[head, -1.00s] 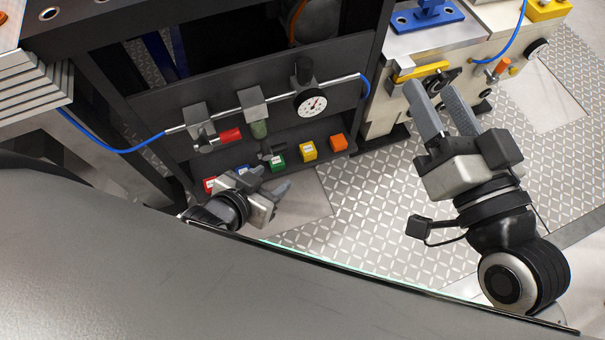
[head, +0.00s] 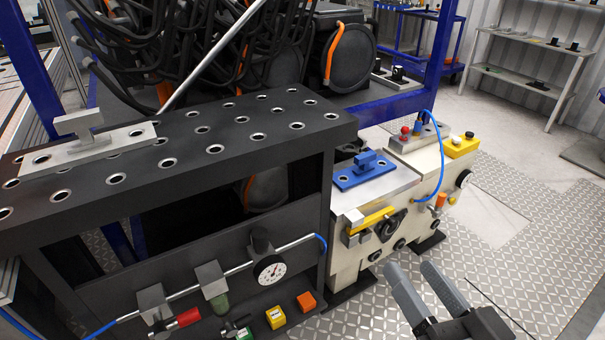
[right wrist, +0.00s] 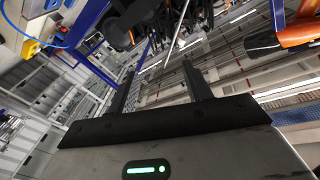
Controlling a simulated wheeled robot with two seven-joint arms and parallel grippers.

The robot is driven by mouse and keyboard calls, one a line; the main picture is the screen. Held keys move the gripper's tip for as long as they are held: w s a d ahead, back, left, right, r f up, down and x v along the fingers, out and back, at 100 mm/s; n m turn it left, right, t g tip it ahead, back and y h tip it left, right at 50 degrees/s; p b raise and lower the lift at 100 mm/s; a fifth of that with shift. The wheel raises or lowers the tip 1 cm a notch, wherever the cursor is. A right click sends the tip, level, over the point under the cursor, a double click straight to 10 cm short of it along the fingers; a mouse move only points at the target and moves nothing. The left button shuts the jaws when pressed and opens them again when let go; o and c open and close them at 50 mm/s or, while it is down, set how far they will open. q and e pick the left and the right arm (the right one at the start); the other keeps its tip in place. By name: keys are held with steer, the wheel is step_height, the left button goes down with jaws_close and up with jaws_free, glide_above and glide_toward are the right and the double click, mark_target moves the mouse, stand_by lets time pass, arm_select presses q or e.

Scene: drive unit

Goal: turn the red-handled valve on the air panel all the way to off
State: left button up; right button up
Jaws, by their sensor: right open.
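The red-handled valve (head: 187,318) is on the pipe of the dark air panel (head: 150,255), low in the head view. Its red handle lies roughly along the pipe, sloping slightly up to the right. My right gripper (head: 409,268) is open and empty, well to the right of the valve, over the floor in front of the cream machine. In the right wrist view my right gripper (right wrist: 160,82) has its fingers apart with nothing between them. The valve does not show there. My left gripper is not in view.
Yellow (head: 275,317) and orange (head: 306,301) blocks stand below. The cream machine (head: 345,255) stands right of the panel.

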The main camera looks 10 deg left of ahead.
steer(key=s+d+f+g+h, duration=0.1)
steer(key=d+f+h, duration=0.1)
steer(key=f, duration=0.7)
steer(key=s+d+f+g+h, duration=0.1)
steer(key=d+f+g+h, duration=0.1)
steer(key=f, duration=0.7)
steer(key=s+d+f+g+h, duration=0.2)
steer(key=d+f+h, duration=0.1)
steer(key=f, duration=0.7)
steer(key=shift+d+n, duration=0.4)
steer(key=shift+d, duration=0.2)
